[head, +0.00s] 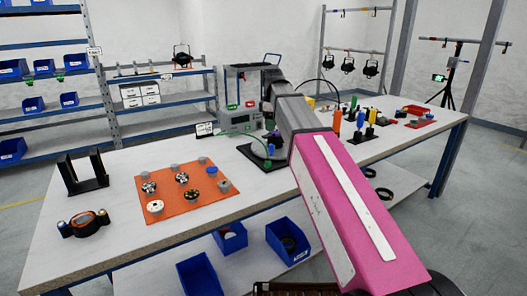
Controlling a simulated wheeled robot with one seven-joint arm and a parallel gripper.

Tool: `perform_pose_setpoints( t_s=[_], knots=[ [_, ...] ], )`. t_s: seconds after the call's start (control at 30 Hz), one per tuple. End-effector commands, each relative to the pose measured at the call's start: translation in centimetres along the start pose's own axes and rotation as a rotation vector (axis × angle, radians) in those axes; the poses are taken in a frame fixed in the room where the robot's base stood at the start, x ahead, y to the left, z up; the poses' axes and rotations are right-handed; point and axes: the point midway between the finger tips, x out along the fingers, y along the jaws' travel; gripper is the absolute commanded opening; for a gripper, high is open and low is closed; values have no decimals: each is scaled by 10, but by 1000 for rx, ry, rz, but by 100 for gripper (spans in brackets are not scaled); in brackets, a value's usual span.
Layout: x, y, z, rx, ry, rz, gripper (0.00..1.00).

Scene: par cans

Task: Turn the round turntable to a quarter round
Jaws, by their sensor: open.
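The round turntable (254,152) is a grey disc on a dark square mat on the workbench, left of my arm. My arm crosses in front of its right side and hides part of it. A small blue upright piece (271,150) shows at its right part; I cannot tell whether it is fixed to the disc. My gripper (271,135) is open, small in the view and partly hidden by my arm, close above the turntable. I cannot tell whether it touches anything.
A grey instrument (238,121) stands just behind the turntable. An orange mat (180,214) with several small round parts lies to the left. A black stand (84,186) is farther left. Coloured upright tools (337,121) stand to the right. The bench front between mat and arm is clear.

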Motion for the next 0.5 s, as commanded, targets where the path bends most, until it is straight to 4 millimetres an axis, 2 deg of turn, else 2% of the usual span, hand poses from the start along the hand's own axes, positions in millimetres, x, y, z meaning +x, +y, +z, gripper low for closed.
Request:
perform_pose_setpoints(
  t_s=[0.17,0.5],
  knots=[
    [18,-1,0,0,-1,-2,49],
    [73,-1,0,-2,-1,-1,49]
  ],
)
